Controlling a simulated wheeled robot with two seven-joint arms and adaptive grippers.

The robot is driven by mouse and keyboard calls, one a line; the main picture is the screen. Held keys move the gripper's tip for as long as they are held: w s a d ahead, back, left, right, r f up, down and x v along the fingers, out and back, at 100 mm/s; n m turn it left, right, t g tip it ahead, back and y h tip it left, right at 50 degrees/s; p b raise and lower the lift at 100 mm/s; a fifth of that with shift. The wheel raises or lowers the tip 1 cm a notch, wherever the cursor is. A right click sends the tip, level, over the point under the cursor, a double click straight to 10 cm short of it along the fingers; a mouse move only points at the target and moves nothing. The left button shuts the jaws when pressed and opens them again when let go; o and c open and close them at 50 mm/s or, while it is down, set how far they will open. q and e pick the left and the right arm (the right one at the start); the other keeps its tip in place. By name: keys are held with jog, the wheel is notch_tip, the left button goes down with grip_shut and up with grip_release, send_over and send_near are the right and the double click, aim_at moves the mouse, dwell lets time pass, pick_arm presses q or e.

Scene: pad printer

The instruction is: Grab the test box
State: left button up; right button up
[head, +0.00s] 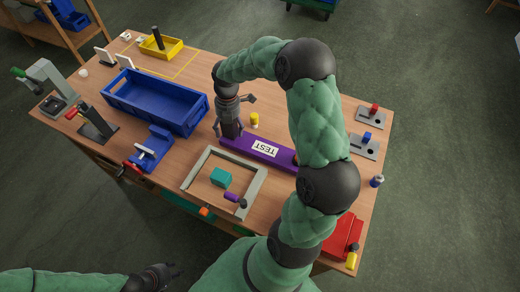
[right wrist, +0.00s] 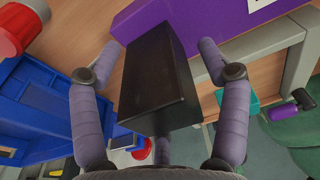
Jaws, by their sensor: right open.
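The test box (head: 248,145) is a long purple piece with a white label reading TEST, lying on the table behind a grey frame. A dark upright block (head: 231,129) stands at its left end. My right gripper (head: 233,112) is above that end, fingers pointing down. In the right wrist view the black block (right wrist: 158,80) sits between the spread fingers of the right gripper (right wrist: 160,52), with gaps on both sides. The purple surface (right wrist: 165,22) shows beyond it. My right arm hides the box's right end. My left gripper (head: 160,276) is low at the bottom edge, away from the table.
A blue bin (head: 155,100) stands left of the box, with a blue vise (head: 151,149) in front. A yellow cylinder (head: 254,120) stands close behind the box. The grey frame (head: 192,172) holds a teal block (head: 220,177). Button plates (head: 364,146) are at right.

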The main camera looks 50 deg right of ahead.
grip_shut()
dwell(0.5)
